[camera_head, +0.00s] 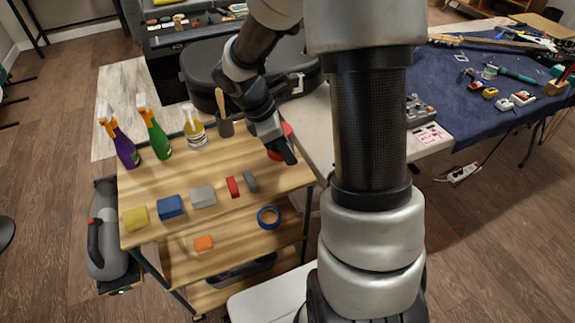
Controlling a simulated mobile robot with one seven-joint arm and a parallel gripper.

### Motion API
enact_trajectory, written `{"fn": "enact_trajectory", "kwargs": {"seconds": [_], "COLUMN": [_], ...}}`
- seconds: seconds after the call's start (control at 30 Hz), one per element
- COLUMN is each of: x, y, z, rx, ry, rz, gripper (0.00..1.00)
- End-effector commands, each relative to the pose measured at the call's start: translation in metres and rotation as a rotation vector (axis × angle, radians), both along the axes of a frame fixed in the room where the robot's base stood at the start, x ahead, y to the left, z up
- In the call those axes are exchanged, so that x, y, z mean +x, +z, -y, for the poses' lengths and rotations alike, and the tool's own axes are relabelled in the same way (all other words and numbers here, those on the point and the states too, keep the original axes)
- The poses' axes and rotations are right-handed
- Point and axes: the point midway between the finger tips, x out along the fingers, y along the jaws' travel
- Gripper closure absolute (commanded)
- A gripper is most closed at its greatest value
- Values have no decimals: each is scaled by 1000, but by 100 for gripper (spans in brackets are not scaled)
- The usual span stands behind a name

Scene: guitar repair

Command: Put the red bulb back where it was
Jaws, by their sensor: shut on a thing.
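My gripper (283,152) is over the right end of the wooden cart top (218,160), shut on the red bulb (287,129). The bulb is mostly hidden behind the gripper. Only red patches of it show on either side of the fingers. I cannot tell whether the bulb touches the cart top or is held just above it.
A black case (205,74) lies behind. A white-edged table (318,125) is right.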

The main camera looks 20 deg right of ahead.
Motion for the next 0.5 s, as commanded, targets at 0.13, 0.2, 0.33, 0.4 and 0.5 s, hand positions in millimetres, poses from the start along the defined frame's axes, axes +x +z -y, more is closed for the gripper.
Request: {"fn": "enact_trajectory", "kwargs": {"seconds": [0.13, 0.2, 0.33, 0.4, 0.5], "x": [0, 0, 0, 1, 1], "y": [-17, -29, -39, -38, -37], "z": [0, 0, 0, 0, 0], "rx": [1, 0, 1, 0, -1], "ry": [1, -1, -1, -2, -2], "rz": [0, -2, 2, 3, 3], "gripper": [100, 100, 100, 100, 100]}}
